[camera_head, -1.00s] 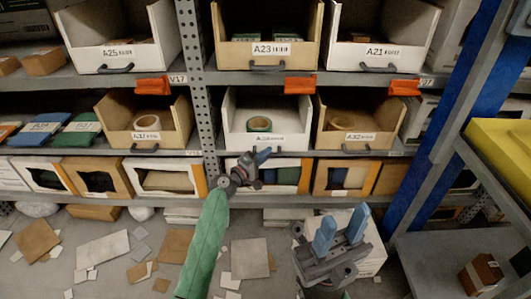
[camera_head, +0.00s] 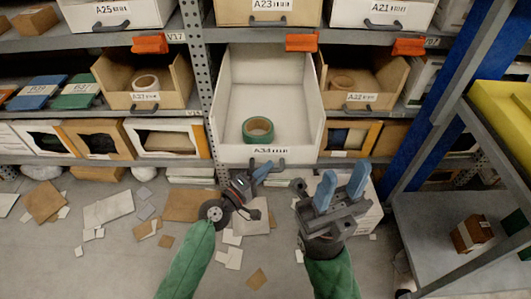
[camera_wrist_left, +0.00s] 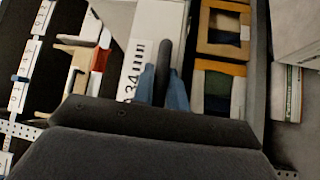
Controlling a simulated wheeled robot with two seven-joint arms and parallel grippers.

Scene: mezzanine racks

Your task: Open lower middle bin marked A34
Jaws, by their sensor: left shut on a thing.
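The white bin marked A34 (camera_head: 312,128) sticks out of the lower middle shelf, its inside showing and its label on the front. A green tape roll (camera_head: 257,129) lies in it near the front. Its dark handle (camera_head: 280,163) is on the front's lower part. My left gripper (camera_head: 264,168) is at this handle; in the left wrist view its blue fingers (camera_wrist_left: 162,88) are shut around the handle (camera_wrist_left: 163,58), beside the A34 label. My right gripper (camera_head: 342,188) is open and empty, to the right and in front of the bin.
Open bins with tape rolls stand left (camera_head: 172,95) and right (camera_head: 378,88) of A34. Orange tags (camera_head: 301,42) hang from the shelf above. A blue rack post (camera_head: 420,120) and grey side shelf (camera_head: 440,225) stand at right. Cardboard scraps (camera_head: 108,209) litter the floor.

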